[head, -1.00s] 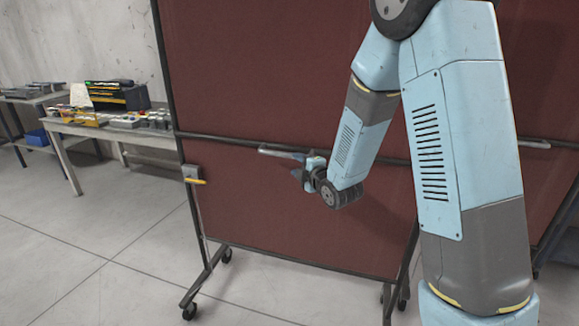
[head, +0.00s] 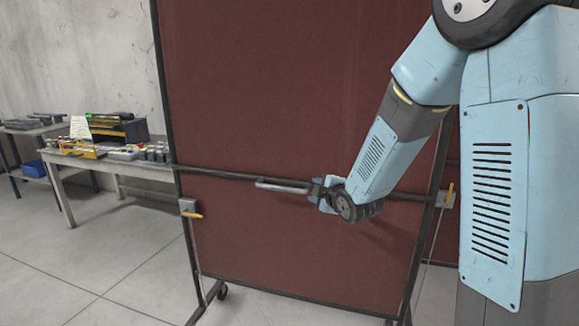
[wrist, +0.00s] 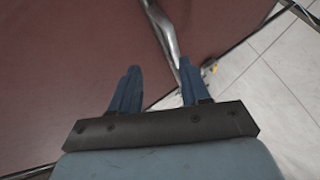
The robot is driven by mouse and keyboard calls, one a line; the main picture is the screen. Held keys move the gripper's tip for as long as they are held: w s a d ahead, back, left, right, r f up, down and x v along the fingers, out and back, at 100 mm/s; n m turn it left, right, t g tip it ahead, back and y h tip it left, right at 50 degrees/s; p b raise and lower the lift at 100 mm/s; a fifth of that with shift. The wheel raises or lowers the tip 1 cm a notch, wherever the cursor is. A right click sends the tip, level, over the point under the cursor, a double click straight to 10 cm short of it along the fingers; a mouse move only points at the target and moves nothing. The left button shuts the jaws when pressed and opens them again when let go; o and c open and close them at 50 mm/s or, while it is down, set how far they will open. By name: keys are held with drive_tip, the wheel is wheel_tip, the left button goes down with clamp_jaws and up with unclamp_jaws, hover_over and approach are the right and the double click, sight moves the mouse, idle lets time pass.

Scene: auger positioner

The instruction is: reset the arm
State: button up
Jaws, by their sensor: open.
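My gripper (head: 318,188) is in front of the dark red panel (head: 290,90), close to the right end of a metal bar handle (head: 280,186) on the panel's crossbar. In the wrist view my gripper (wrist: 155,85) has its two blue fingers spread apart. The handle (wrist: 166,35) shows there beyond the fingers, running down toward the right finger. I cannot tell whether that finger touches it. Nothing is seen held between the fingers.
A grey latch with a yellow lever (head: 190,208) sits on the panel's left post; another (head: 446,197) is at the right post. A workbench (head: 120,166) with several tools stands at the left. The tiled floor (head: 90,245) at the left front is clear.

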drive_tip(key=s+d+r+m+g+h, duration=0.4)
drive_tip(key=s+d+r+m, duration=0.6)
drive_tip(key=s, duration=0.3)
drive_tip(key=s+d+m+g, duration=0.2)
drive_tip(key=s+m, duration=0.2)
drive_tip(key=s, duration=0.6)
drive_tip(key=s+d+r+m+g+h, duration=0.1)
drive_tip(key=s+d+m, duration=0.2)
drive_tip(key=s, duration=0.7)
drive_tip(key=shift+r+m+g, duration=0.25)
drive_tip(key=shift+m+g, duration=0.15)
drive_tip(key=shift+m, duration=0.1)
